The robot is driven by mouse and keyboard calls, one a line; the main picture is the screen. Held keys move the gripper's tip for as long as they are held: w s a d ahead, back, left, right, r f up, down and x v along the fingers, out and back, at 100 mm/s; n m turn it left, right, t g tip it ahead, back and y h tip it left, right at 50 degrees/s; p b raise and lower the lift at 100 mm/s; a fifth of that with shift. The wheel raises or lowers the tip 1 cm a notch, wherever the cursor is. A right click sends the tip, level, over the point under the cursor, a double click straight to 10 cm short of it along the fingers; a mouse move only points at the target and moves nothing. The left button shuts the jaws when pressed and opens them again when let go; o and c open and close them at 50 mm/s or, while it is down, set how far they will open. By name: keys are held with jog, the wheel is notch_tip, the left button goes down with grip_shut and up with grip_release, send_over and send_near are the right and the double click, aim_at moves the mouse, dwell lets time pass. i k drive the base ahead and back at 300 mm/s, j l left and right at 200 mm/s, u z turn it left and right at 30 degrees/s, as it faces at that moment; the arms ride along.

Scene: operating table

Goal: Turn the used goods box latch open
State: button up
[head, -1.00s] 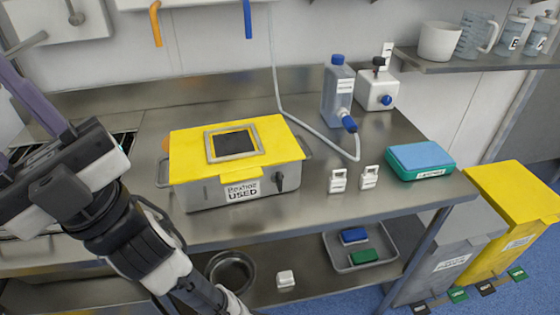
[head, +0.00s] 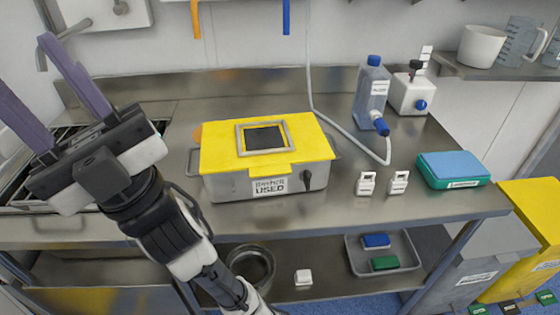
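The used goods box (head: 222,184) stands on the steel table. It is a grey metal box with a yellow lid, a framed dark window on top and a label reading "USED". Its latch (head: 307,181) is a small dark handle on the front face, right of the label, and it points roughly up and down. My gripper (head: 46,88) is at the left of the head view, its two purple fingers spread wide with nothing between them. It is raised well to the left of the box and apart from it.
Two small white tagged items (head: 366,183) stand right of the box. A blue-capped bottle (head: 371,92) with a hose stands behind them, and a teal-and-blue box (head: 453,169) lies at the right table edge. The table front before the latch is clear.

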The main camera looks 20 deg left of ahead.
aim_at(306, 176)
jog(key=k+l, duration=0.15)
jog(key=l, duration=0.3)
jog(key=k+l, duration=0.1)
jog(key=l, duration=0.35)
jog(key=k+l+z, duration=0.1)
jog(key=l, duration=0.35)
